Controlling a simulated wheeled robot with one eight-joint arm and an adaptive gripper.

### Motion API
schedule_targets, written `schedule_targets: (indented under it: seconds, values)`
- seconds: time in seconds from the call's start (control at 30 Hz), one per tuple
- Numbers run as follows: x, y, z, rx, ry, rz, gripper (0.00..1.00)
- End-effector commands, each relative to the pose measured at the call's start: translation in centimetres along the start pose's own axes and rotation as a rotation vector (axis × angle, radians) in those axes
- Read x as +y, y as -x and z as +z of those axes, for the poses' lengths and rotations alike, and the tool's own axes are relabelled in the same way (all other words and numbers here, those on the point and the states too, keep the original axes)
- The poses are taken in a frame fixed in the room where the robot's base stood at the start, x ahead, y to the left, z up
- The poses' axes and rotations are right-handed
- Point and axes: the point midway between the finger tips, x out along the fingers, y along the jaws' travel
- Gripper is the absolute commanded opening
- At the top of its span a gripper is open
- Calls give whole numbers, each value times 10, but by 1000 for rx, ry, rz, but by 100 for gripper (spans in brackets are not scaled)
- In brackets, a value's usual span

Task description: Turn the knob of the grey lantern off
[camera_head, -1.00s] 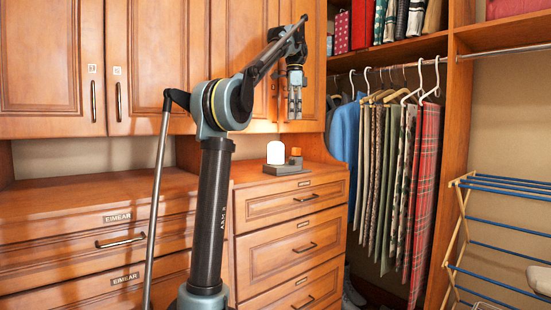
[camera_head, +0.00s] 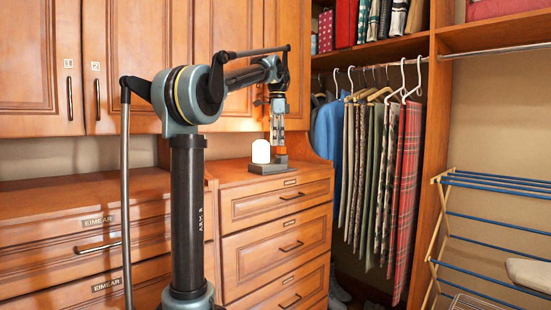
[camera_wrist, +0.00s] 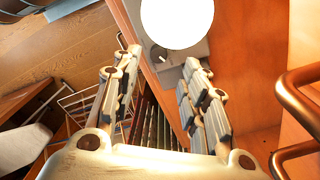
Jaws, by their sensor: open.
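The grey lantern (camera_head: 270,169) stands on the drawer cabinet top, with a lit white dome (camera_head: 261,151) on its left and a small orange-brown part (camera_head: 281,160) on its right. My gripper (camera_head: 278,145) points down, close above that right part; I cannot tell whether it touches. In the wrist view, the glowing dome (camera_wrist: 177,18) is at the top, over the grey base (camera_wrist: 196,52). A small round knob-like part (camera_wrist: 158,53) shows beside the dome. My gripper (camera_wrist: 160,60) is open there, its fingers either side of that part and nothing held.
Wooden cabinet doors (camera_head: 120,70) rise close behind my arm, with metal handles. The drawer cabinet (camera_head: 277,210) has handles in front. Hanging trousers (camera_head: 375,180) are to the right, and a drying rack (camera_head: 490,215) stands farther right. The low left top (camera_head: 70,190) is clear.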

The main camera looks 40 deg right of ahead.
Motion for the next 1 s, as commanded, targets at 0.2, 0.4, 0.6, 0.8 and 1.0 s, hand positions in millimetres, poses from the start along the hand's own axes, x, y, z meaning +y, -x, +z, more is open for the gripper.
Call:
schedule_targets:
  seconds: [0.2,0.4,0.6,0.8,1.0]
  values:
    - [0,-35,0,0,0,0,40]
    - [0,-57,0,0,-1,0,40]
    - [0,-66,0,0,-1,0,40]
    - [0,-66,-1,0,-2,0,40]
    - [0,-66,-3,0,-3,0,6]
